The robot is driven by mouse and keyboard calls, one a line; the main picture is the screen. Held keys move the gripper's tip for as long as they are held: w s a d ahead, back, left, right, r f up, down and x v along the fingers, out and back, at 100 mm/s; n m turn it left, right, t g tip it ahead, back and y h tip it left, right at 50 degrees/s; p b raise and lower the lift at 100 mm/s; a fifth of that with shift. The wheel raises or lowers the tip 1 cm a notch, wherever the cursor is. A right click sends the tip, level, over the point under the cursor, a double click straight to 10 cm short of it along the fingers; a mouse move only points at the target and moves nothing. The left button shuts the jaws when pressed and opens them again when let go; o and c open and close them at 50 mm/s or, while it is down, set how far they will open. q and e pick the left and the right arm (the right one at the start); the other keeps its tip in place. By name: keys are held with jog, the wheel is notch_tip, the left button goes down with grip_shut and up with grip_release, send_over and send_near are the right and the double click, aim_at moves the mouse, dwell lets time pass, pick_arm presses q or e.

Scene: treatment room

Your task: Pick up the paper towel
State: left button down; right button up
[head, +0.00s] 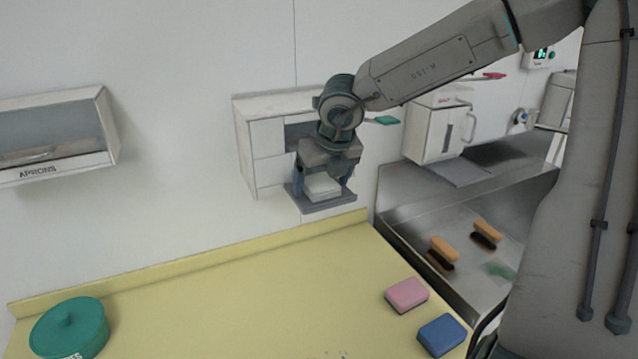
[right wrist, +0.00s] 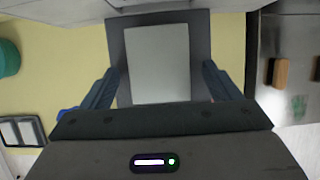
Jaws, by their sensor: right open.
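The paper towel (head: 322,187) is a white, flat-topped stack on a grey shelf (head: 327,204) that juts from the wall dispenser (head: 262,148). It also shows in the right wrist view as a pale rectangle (right wrist: 157,62) on the dark grey shelf (right wrist: 200,35). My right gripper (head: 325,185) is at the shelf, with one finger on each side of the paper towel. In the right wrist view my right gripper (right wrist: 158,85) is open, with a gap between each finger and the towel. My left gripper does not show.
Below is a yellow counter (head: 230,295) with a pink sponge (head: 407,294), a blue sponge (head: 442,334) and a green lidded pot (head: 70,328). A steel sink (head: 470,215) with brushes lies to the right. An aprons box (head: 60,135) hangs at the left. The counter's middle is clear.

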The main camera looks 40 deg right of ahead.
jog(key=shift+s, duration=0.1)
jog(key=shift+r, duration=0.1)
jog(key=c, duration=1)
jog(key=shift+c, duration=0.2)
